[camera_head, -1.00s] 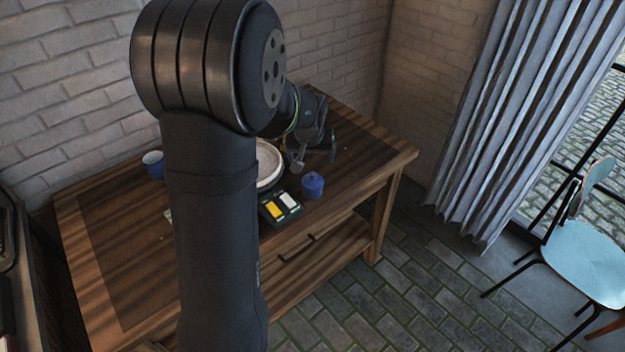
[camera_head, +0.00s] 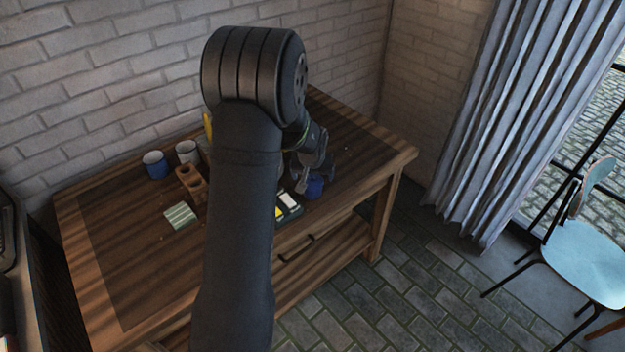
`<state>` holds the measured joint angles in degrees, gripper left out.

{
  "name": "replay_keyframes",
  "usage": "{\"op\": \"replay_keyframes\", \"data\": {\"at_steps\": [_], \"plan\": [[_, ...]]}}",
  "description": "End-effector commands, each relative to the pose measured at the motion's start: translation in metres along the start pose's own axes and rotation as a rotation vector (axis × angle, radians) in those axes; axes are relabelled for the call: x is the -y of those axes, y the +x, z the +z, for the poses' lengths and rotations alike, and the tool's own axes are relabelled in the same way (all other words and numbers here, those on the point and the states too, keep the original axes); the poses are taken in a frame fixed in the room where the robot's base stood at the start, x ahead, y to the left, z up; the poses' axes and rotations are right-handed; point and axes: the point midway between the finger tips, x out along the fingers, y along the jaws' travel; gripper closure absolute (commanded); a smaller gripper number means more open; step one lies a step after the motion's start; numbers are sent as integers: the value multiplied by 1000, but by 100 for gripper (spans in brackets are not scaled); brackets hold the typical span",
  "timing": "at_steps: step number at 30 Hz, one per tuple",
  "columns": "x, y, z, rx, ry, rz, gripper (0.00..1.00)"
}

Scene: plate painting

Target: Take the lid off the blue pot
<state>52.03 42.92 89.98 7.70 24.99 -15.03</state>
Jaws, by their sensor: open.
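The blue pot (camera_head: 315,188) stands near the right part of the table's front edge. Its top and lid are mostly hidden behind my gripper. My gripper (camera_head: 316,177) is open, right at the top of the pot, with a finger on each side of where the lid is. I cannot tell whether the fingers touch the lid.
A paint box (camera_head: 289,205) lies just left of the pot, partly hidden by my arm. A blue cup (camera_head: 156,166), a white cup (camera_head: 188,152), a brown block with holes (camera_head: 190,182) and a striped green cloth (camera_head: 181,216) are at left. The table's right end (camera_head: 365,160) is clear.

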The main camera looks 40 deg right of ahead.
Motion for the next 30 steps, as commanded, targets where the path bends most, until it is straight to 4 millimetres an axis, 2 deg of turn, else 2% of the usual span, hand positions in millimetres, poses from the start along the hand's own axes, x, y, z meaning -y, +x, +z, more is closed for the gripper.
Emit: {"op": "replay_keyframes", "data": {"at_steps": [5,8,12,13,24,30], "plan": [[0,0,0,0,0,0,13],[0,0,0,0,0,0,28],[0,0,0,0,0,0,56],[0,0,0,0,0,0,59],[0,-1,-1,0,0,0,59],[0,-15,-7,-2,0,0,59]]}}
